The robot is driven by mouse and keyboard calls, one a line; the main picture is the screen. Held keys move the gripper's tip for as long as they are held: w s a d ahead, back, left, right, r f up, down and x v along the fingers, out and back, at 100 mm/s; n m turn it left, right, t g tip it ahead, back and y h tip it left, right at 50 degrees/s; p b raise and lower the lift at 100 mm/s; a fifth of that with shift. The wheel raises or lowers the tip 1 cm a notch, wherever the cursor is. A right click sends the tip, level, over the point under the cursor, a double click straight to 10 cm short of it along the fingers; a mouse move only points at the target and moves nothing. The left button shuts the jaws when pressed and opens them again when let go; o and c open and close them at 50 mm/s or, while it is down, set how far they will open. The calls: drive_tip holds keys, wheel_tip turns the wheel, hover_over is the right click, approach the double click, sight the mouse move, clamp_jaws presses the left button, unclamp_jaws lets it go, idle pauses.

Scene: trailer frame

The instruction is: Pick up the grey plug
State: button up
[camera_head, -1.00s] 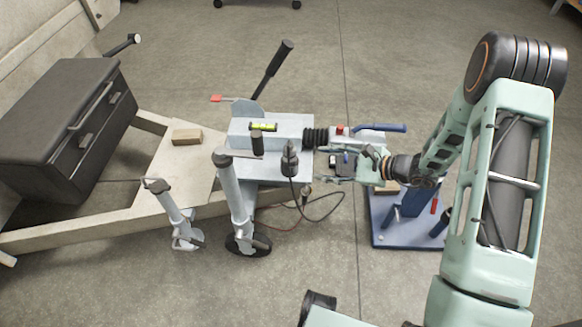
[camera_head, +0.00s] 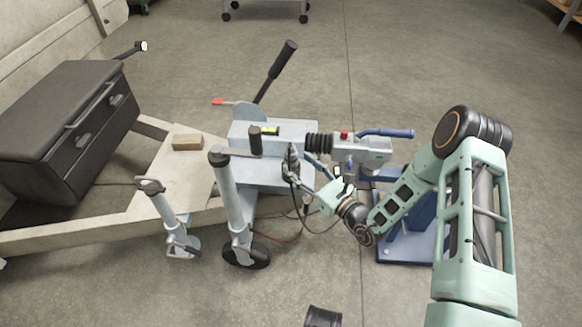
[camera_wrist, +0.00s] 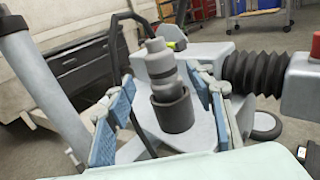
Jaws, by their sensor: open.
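The grey plug (camera_wrist: 160,66) stands nearly upright in a dark round holder (camera_wrist: 173,110) on the light-grey drawbar housing (camera_wrist: 200,132). In the head view the plug (camera_head: 292,157) is partly hidden by my gripper (camera_head: 305,172). A thin black cable (camera_head: 318,232) hangs in a loop below it. In the wrist view my gripper (camera_wrist: 164,82) is open, with one blue-padded finger to the left of the plug and one to the right. A gap shows on the left; on the right I cannot tell whether the finger touches.
A black bellows (camera_head: 319,145) and coupling head with a blue handle (camera_head: 385,133) lie right of the plug. A jockey-wheel post (camera_head: 232,200) and a black lever (camera_head: 275,70) stand nearby. A blue stand (camera_head: 408,245) is under the coupling.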

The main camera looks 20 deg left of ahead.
sight(295, 158)
drive_tip(key=x, duration=0.2)
drive_tip(key=r+b+x, duration=0.1)
drive_tip(key=x, duration=0.2)
drive_tip(key=shift+w, duration=0.15)
drive_tip(key=shift+c, duration=0.5)
clamp_jaws()
